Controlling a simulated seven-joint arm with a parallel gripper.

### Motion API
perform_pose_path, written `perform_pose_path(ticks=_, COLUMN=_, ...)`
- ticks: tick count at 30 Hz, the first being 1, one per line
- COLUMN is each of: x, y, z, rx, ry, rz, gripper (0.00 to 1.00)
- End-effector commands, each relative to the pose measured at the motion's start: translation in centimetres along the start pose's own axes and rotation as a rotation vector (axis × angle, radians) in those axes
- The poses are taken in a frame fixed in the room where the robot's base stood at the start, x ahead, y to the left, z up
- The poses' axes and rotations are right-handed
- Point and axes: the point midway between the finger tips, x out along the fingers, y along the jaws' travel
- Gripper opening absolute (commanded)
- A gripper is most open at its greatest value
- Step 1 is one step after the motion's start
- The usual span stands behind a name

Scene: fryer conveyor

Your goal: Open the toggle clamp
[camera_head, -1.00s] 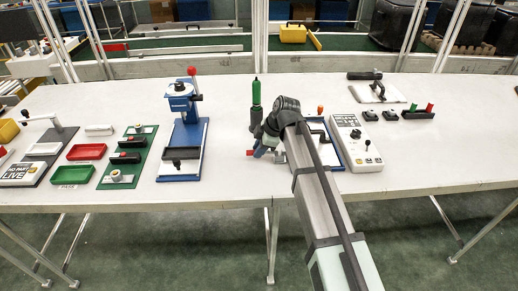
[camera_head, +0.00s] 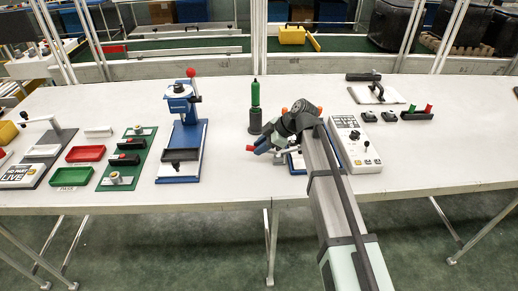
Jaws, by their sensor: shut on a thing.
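The toggle clamp is mostly hidden behind my arm. Part of its blue-edged base plate (camera_head: 294,163) shows below my wrist, at the right of the middle of the white table. A small red end (camera_head: 250,148) shows at the left of my gripper (camera_head: 264,144) and looks like the tip of the clamp's handle. My gripper is low over the left side of the base, shut on what appears to be that handle. The fingertips are small and partly hidden, so the exact grip and the clamp's lever angle are unclear.
A green bottle-like object (camera_head: 255,95) stands in a dark holder just behind my gripper. A white control box (camera_head: 357,150) sits close right of my arm. A blue press stand (camera_head: 203,135) is at the left. The table between the stand and my gripper is clear.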

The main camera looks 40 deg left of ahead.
Motion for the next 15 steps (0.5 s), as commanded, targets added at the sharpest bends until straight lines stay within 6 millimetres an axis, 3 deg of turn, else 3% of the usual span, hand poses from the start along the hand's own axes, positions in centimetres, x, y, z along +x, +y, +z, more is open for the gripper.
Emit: perform_pose_path(ticks=15, x=-3.2, y=0.6, z=0.7, rx=0.087, ry=0.462, rz=0.035, gripper=0.0)
